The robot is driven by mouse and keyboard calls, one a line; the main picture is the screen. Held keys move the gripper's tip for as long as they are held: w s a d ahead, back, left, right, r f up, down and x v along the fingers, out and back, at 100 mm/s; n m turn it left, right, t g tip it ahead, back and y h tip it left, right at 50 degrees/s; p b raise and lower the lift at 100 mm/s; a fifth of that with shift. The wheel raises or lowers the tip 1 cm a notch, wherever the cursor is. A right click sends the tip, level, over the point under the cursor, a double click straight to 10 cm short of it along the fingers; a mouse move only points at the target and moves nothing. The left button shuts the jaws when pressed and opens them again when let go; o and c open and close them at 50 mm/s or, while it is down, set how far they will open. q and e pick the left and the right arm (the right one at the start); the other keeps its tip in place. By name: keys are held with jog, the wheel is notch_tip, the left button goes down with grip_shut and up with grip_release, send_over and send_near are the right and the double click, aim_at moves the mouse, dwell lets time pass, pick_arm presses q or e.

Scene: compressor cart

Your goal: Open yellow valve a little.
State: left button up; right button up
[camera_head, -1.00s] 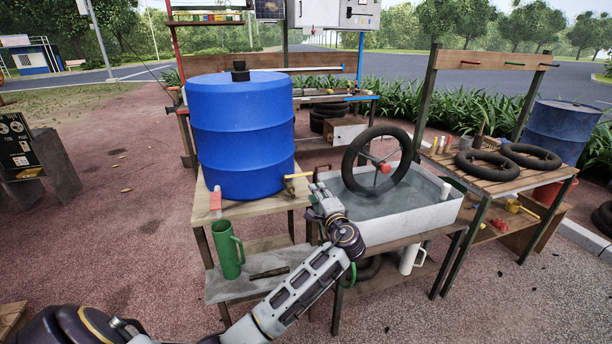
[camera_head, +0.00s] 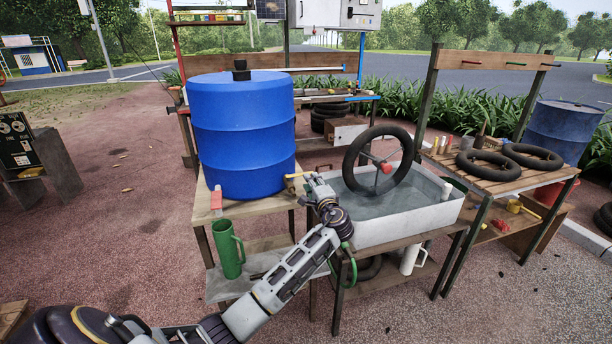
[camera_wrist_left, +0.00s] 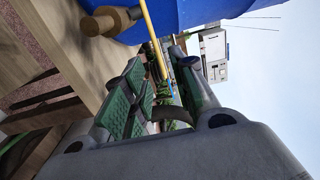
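The yellow valve handle (camera_head: 296,176) sticks out to the right from the low side of the blue barrel (camera_head: 243,135). In the left wrist view the handle (camera_wrist_left: 152,38) is a thin yellow bar beside a brown round fitting (camera_wrist_left: 105,20), and its end reaches in between my fingers. My left gripper (camera_head: 310,181) is at the free end of the handle and hides its tip in the head view. Its green-padded fingers (camera_wrist_left: 162,88) stand apart, one on each side of the bar; I cannot tell whether either touches it. My right gripper is not in view.
A water tub (camera_head: 400,222) with a black tyre (camera_head: 353,165) stands just right of my gripper. A green jug (camera_head: 228,250) stands on the lower shelf below the barrel, under a red-tipped piece (camera_head: 216,200). A table with tyres (camera_head: 530,155) is at the right.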

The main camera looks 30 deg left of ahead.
pick_arm(q)
jog(key=shift+x, duration=3.55)
grip_shut()
